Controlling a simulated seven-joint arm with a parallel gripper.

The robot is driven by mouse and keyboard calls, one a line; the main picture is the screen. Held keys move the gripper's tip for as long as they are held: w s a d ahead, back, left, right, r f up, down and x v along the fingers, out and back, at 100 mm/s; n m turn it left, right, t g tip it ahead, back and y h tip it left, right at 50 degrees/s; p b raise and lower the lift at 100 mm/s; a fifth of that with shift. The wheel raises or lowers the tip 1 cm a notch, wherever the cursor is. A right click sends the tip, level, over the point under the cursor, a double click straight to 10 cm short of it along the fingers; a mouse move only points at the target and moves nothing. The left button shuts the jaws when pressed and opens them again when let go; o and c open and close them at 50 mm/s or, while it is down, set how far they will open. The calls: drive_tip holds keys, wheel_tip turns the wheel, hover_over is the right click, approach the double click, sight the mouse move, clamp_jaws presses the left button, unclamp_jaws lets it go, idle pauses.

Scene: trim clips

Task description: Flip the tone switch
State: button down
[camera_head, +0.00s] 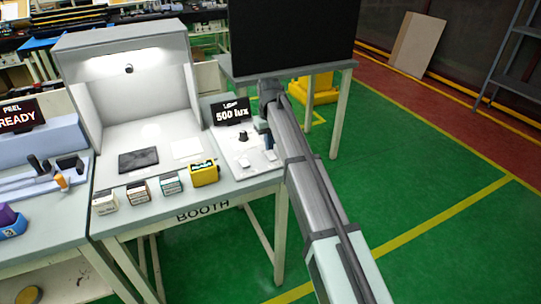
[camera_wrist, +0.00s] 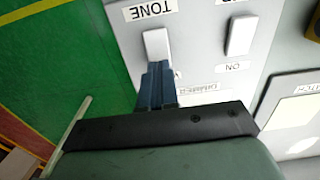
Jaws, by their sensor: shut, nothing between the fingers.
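The tone switch (camera_wrist: 155,43) is a white rocker on the light grey panel (camera_wrist: 200,62), beside an upside-down TONE label (camera_wrist: 149,10) in the wrist view. My gripper (camera_wrist: 157,68) is shut and empty, its blue fingertips at the near end of the switch. I cannot tell whether they touch it. In the head view my gripper (camera_head: 264,138) is over the right side of the booth's control panel (camera_head: 232,158). The tone switch is small there and partly hard to make out beside the fingers.
A second white rocker (camera_wrist: 240,35) sits beside the tone switch, near an ON label (camera_wrist: 233,67). A dark knob (camera_head: 243,137) and a 500 lux display (camera_head: 232,112) stand on the panel. A yellow box (camera_head: 204,174) lies left of it. Open green floor lies right.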

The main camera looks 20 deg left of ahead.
sight(269, 153)
drive_tip(key=shift+f, duration=0.95)
idle(0.6)
drive_tip(key=shift+r, duration=0.1)
drive_tip(key=shift+r, duration=3.45)
